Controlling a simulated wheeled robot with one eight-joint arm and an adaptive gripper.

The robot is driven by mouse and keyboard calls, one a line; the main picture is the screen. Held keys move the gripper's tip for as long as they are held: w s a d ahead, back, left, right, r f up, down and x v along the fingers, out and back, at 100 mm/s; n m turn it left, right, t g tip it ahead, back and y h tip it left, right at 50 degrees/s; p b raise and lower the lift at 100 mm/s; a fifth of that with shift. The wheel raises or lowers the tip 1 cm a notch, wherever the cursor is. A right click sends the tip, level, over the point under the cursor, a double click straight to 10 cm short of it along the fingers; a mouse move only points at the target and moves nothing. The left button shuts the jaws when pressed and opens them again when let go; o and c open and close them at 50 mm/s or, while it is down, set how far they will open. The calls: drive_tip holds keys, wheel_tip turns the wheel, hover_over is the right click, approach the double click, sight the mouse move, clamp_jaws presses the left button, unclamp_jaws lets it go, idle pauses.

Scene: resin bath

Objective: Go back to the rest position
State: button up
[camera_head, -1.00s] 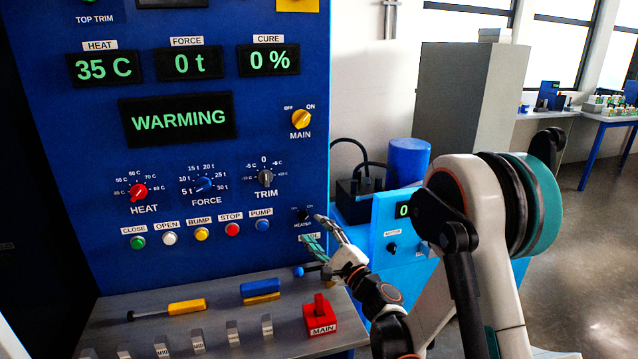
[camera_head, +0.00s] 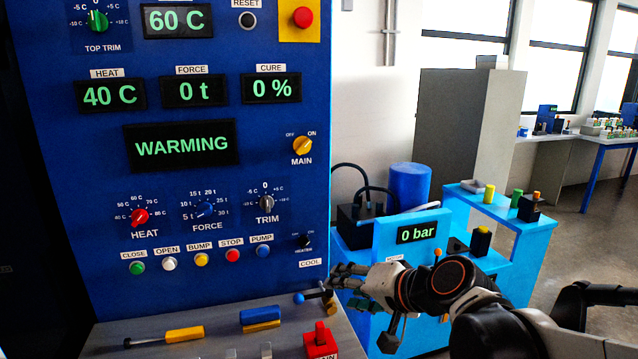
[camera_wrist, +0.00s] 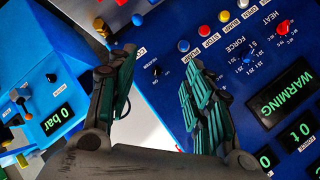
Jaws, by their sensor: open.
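My gripper (camera_head: 352,287) is in front of the right lower edge of the blue control panel (camera_head: 290,140), close to the blue-tipped COOL lever (camera_head: 299,299). In the wrist view my gripper (camera_wrist: 160,85) has its two teal-padded fingers wide apart, with nothing between them. From the head view I cannot tell whether the fingers touch the lever. The panel reads WARMING (camera_head: 181,146), with HEAT at 40 C (camera_head: 110,95), FORCE at 0 t and CURE at 0 %.
A light-blue unit reading 0 bar (camera_head: 417,233) stands right of the panel, with a blue cylinder (camera_head: 409,184) behind it. A red MAIN block (camera_head: 320,343) and a yellow-handled tool (camera_head: 184,334) are on the grey shelf. Open floor shows at the far right.

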drive_tip(key=s+d+f+n+g+h, duration=0.1)
drive_tip(key=s+d+f+n+h, duration=0.1)
drive_tip(key=s+d, duration=0.5)
drive_tip(key=s+d+f+n+g+h, duration=0.1)
drive_tip(key=s+d+h, duration=0.4)
drive_tip(key=s, duration=0.5)
drive_tip(key=shift+d+f+n, duration=0.5)
drive_tip(key=shift+d+f, duration=0.25)
drive_tip(key=shift+d, duration=0.35)
